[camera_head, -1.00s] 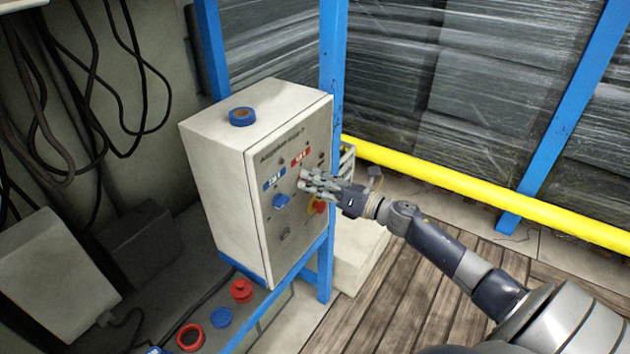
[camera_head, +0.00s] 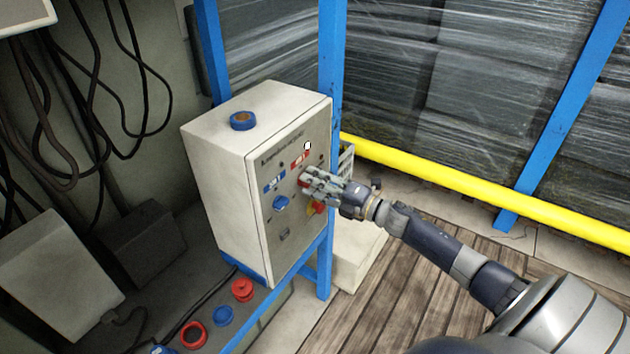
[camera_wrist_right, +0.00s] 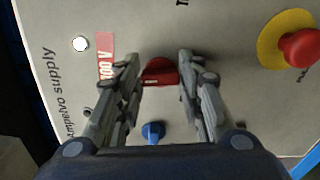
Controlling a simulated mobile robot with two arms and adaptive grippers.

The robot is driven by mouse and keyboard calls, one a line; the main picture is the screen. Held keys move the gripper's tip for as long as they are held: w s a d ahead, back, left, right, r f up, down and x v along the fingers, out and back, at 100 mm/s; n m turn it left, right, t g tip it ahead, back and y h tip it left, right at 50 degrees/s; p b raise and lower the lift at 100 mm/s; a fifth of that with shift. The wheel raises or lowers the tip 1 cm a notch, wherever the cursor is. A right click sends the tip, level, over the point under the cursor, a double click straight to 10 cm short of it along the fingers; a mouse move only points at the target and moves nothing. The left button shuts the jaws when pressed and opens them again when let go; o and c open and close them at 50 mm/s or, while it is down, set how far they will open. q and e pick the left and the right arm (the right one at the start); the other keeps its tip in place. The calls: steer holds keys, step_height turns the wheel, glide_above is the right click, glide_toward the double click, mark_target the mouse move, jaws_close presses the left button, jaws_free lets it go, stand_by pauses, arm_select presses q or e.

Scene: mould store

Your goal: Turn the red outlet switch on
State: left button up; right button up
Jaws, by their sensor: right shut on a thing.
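The red outlet switch (camera_wrist_right: 160,72) is on the grey front panel (camera_wrist_right: 220,75) of a white control box (camera_head: 222,190). My right gripper (camera_head: 312,181) reaches the panel from the right and is shut on the red switch, one finger on each side of it in the wrist view. In the head view the fingers hide most of the switch. A round lamp above the red label shows bright white in the head view (camera_head: 307,146) and in the wrist view (camera_wrist_right: 81,44). My left gripper is not in view.
A blue switch (camera_head: 281,203) sits left of the red one. A red emergency button on a yellow disc (camera_wrist_right: 300,48) is close to my right fingers. A blue tape roll (camera_head: 241,120) lies on the box. Blue posts (camera_head: 331,75) and a yellow rail (camera_head: 480,188) stand behind.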

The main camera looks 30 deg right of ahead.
steer(key=shift+m, duration=1)
steer(key=o, duration=1.1)
steer(key=shift+c, duration=0.2)
steer(key=shift+f, duration=0.1)
steer(key=v, duration=1.2)
